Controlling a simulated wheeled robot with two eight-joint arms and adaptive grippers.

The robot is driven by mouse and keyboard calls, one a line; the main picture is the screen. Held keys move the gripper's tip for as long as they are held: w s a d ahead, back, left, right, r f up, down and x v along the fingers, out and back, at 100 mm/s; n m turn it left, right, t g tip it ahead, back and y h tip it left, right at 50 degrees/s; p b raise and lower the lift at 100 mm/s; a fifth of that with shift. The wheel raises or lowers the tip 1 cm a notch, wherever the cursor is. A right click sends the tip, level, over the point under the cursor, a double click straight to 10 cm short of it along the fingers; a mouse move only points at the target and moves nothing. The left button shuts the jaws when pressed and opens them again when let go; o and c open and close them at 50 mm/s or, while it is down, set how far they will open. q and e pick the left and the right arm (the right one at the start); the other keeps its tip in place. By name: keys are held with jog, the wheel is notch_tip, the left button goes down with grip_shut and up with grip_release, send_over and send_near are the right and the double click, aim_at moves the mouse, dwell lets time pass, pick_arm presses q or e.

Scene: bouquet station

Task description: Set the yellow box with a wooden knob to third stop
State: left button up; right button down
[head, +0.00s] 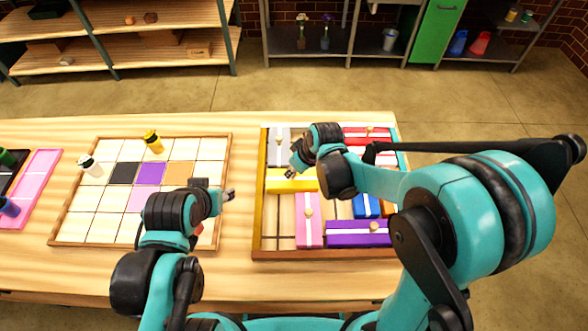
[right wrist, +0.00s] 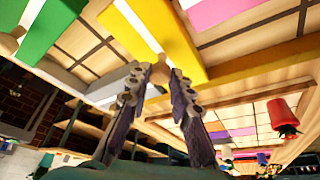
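The yellow box (head: 300,184) lies lengthwise across the framed tray (head: 258,215), close to its yellow left wall. It has a pale stripe along its top. In the right wrist view the yellow box (right wrist: 150,22) is right at my fingertips. In the head view my right gripper (head: 291,172) is over the box and hides the knob. My left gripper (head: 229,195) is over the tile board's right edge, away from the yellow box; its opening is too small to judge.
Around the yellow box are a grey box (head: 272,150), a pink box (head: 301,230), a purple box (head: 345,240), a blue box (head: 360,207) and a red box (head: 356,140). Bare tray floor (head: 282,225) shows below it. A tile board (head: 75,243) with bottles lies left.

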jog(key=d, duration=0.9)
jog(key=shift+a, duration=0.1)
jog(key=c, duration=1.4)
grip_release()
jog(key=shift+o, duration=0.2)
jog(key=v, duration=1.2)
